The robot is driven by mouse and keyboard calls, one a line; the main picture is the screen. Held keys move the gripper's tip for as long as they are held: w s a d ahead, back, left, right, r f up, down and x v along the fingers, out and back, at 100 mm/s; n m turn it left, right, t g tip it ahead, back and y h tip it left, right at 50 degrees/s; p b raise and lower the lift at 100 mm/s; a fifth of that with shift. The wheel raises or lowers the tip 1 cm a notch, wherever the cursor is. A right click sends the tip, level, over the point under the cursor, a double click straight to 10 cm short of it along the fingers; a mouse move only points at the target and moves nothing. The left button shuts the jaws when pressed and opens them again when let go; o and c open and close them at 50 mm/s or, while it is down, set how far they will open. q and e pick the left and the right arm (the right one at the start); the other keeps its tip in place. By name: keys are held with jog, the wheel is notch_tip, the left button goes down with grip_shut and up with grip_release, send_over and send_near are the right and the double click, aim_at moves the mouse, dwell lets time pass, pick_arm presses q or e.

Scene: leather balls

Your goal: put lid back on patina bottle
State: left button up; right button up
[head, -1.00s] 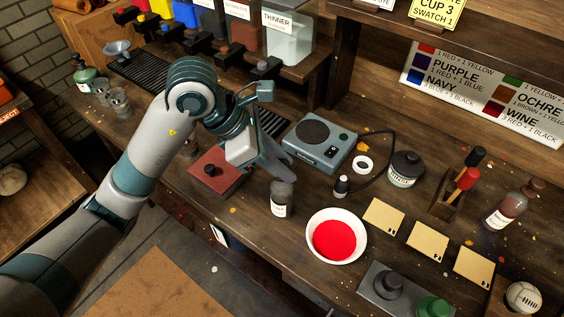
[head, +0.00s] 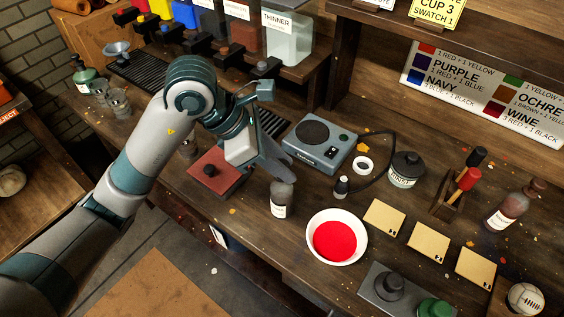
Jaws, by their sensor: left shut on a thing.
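A small dark bottle (head: 281,200) with a pale label stands upright on the bench, left of the white bowl. I take it for the patina bottle, though its label is too small to read. My left gripper (head: 283,172) is at the top of this bottle, pointing down and to the right. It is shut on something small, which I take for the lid. The fingers hide the lid and the bottle's mouth, so I cannot tell whether the lid touches the neck. My right gripper is not in view.
A white bowl of red paint (head: 336,238) stands just right of the bottle. A dark red slab (head: 216,174) lies to the left, and a scale (head: 320,143) behind. A small black-topped bottle (head: 341,187), rinse jar (head: 404,172) and tan cards (head: 384,217) are further right.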

pick_arm(q)
jog(key=shift+f+b, duration=0.15)
jog(key=shift+b, duration=0.4)
dwell(0.8)
jog(key=shift+a+f+b, duration=0.25)
jog(key=shift+a+b, duration=0.1)
jog(key=shift+b, duration=0.1)
dwell(0.4)
jog(key=shift+s+f+b, duration=0.1)
jog(key=shift+f+b, duration=0.05)
jog(key=shift+b, duration=0.4)
dwell(0.6)
jog(key=o, duration=1.6)
jog(key=shift+w+d+r+p, duration=0.1)
jog(key=shift+d+r+p, duration=0.25)
jog(key=shift+r, duration=0.5)
jog(key=shift+w+d+r+p, duration=0.15)
jog(key=shift+r+p, duration=0.3)
jog(key=shift+r, duration=0.35)
jog(key=shift+d+r+p, duration=0.25)
jog(key=shift+r+p, duration=0.15)
jog(key=shift+r, duration=0.45)
jog(key=shift+r+p, duration=0.6)
jog(key=shift+r, duration=0.6)
